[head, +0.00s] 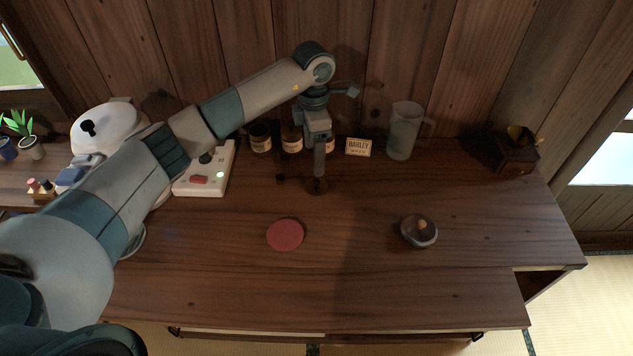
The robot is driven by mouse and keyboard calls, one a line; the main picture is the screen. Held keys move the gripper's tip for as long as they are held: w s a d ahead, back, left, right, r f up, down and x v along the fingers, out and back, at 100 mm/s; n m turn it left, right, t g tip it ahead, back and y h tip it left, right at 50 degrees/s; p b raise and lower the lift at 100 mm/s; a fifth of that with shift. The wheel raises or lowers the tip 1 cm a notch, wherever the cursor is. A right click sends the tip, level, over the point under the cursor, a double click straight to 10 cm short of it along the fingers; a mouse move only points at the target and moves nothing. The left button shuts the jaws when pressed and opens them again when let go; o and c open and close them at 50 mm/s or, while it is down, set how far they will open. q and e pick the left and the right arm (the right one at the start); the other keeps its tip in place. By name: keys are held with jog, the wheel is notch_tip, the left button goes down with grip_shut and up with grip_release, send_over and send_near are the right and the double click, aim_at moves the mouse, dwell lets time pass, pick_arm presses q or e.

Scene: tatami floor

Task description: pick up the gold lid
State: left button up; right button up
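My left arm reaches in from the left, and its gripper (319,172) points down over the back middle of the table. A small round brownish disc (318,187) lies at its fingertips; it may be the gold lid, but its colour is dark here. The fingers look edge-on, so I cannot tell whether they are open, shut or touching the disc. My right gripper is not in view.
Several labelled jars (261,138) and a BARLEY card (358,147) stand behind the gripper. A clear pitcher (403,131) and dark box (513,152) are to the right. A red coaster (285,235) and dark round lidded pot (418,231) sit in front. A white switch panel (220,166) is left.

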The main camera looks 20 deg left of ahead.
pick_arm(q)
jog(key=p, duration=0.1)
send_over(316, 180)
jog(key=f, duration=0.4)
jog(key=shift+a, duration=0.2)
jog(key=shift+f, duration=0.7)
jog(key=shift+p, duration=0.4)
jog(key=shift+s+d+f+p, duration=0.1)
jog(key=shift+d+f+p, duration=0.1)
jog(key=shift+f+p, duration=0.45)
notch_tip(316, 180, down, 3)
jog(key=shift+d+r+p, duration=0.1)
jog(key=shift+p, duration=0.55)
jog(key=shift+f, duration=0.55)
